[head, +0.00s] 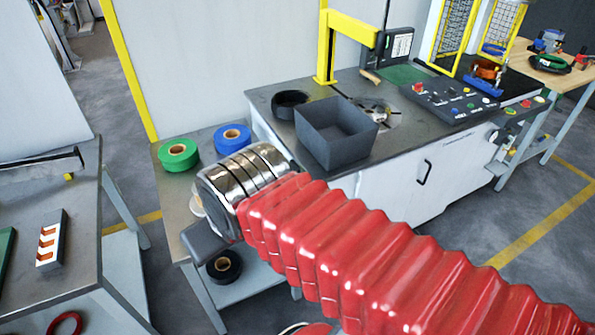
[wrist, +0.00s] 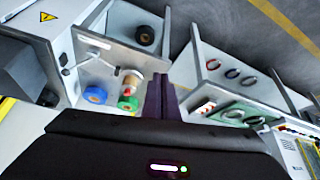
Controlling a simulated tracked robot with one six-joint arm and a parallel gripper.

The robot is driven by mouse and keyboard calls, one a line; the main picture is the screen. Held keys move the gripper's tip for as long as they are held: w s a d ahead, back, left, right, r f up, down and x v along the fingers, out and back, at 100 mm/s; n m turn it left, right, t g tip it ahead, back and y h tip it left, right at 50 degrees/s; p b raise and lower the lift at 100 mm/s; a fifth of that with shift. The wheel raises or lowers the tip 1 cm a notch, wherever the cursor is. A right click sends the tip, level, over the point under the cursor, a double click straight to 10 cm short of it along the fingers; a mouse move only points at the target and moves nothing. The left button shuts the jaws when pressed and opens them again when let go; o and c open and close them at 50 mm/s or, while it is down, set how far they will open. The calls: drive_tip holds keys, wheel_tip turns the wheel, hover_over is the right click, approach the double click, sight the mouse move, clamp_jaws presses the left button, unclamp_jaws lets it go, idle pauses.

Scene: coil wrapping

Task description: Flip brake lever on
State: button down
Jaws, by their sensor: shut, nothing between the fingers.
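I cannot pick out the brake lever for certain in either view. A grey rod-like part (wrist: 84,61) shows by the cabinet side in the wrist view, too small to identify. The wrapping machine (head: 400,130) is a grey-topped white cabinet with a yellow post and a sloped button panel (head: 455,98). My gripper (wrist: 161,80) shows in the wrist view as two dark fingers pressed together, empty, above the floor between two benches.
A dark open box (head: 322,150) and a black ring (head: 291,98) stand on the machine top. Green (head: 178,155) and blue (head: 233,138) tape rolls lie on the side bench (head: 172,205). Another bench (head: 85,240) stands at left, with floor between them.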

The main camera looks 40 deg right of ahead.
drive_tip(key=shift+w, duration=0.1)
drive_tip(key=w+d+f+m+t+h, duration=0.1)
drive_tip(key=w+d+f+m+t, duration=0.2)
drive_tip(key=w+d, duration=0.5)
drive_tip(key=w+d+f+m+h, duration=0.25)
drive_tip(key=w+d+m, duration=0.25)
drive_tip(key=d, duration=0.4)
drive_tip(key=w+d+f+m+t+h, duration=0.15)
drive_tip(key=w+d+f+m, duration=0.25)
drive_tip(key=w+d, duration=0.4)
drive_tip(key=s+d+f+m+t+y, duration=0.2)
drive_tip(key=d+f+m+t, duration=0.2)
drive_tip(key=d+f+m, duration=0.3)
drive_tip(key=s+d+f+m+t, duration=0.3)
drive_tip(key=s+f+m+t, duration=0.1)
drive_tip(key=s+m, duration=0.3)
drive_tip(key=shift+s+d+f+h, duration=0.3)
drive_tip(key=shift+d+f+h, duration=0.1)
drive_tip(key=shift+f, duration=0.25)
drive_tip(key=shift+w, duration=0.1)
